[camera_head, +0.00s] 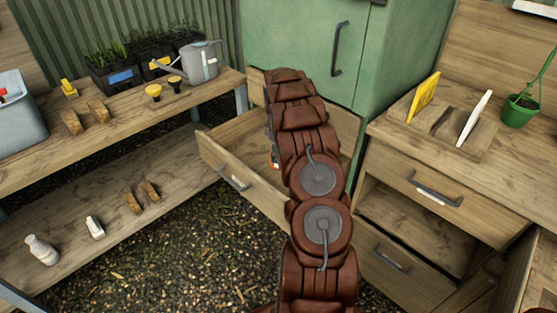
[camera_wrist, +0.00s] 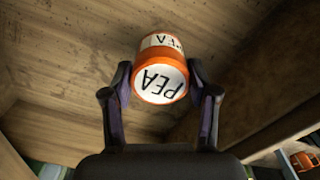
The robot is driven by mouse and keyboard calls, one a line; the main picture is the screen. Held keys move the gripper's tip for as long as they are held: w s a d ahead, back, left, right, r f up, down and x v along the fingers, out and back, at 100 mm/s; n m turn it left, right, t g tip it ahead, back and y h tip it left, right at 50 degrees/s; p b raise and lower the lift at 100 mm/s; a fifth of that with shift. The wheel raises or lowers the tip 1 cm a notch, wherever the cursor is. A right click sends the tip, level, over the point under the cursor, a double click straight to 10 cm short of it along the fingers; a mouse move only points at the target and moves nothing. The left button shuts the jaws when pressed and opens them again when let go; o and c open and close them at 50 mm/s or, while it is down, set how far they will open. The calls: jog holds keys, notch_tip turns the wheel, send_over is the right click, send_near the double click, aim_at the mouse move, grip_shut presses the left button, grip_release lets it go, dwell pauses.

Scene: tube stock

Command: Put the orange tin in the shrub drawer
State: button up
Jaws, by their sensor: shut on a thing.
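An orange tin with white labels reading "PEA" (camera_wrist: 160,82) is between the two fingers of my gripper (camera_wrist: 160,88) in the wrist view. The gripper is shut on it, with a finger against each side. Bare wooden boards show behind the tin. In the head view my arm reaches over an open wooden drawer (camera_head: 215,155) below the green cabinet and hides the gripper.
A wooden bench (camera_head: 130,122) with a watering can (camera_head: 198,62) stands left. A green cabinet (camera_head: 300,45) stands behind. At right, a counter (camera_head: 390,128) has a closed drawer (camera_head: 425,185) and an open shelf space below. Another orange object (camera_wrist: 304,160) shows at the wrist view's lower right.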

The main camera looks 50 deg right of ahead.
jog(key=shift+f, duration=2)
jog(key=shift+f, duration=0.15)
jog(key=o, duration=1.3)
jog(key=shift+c, duration=0.2)
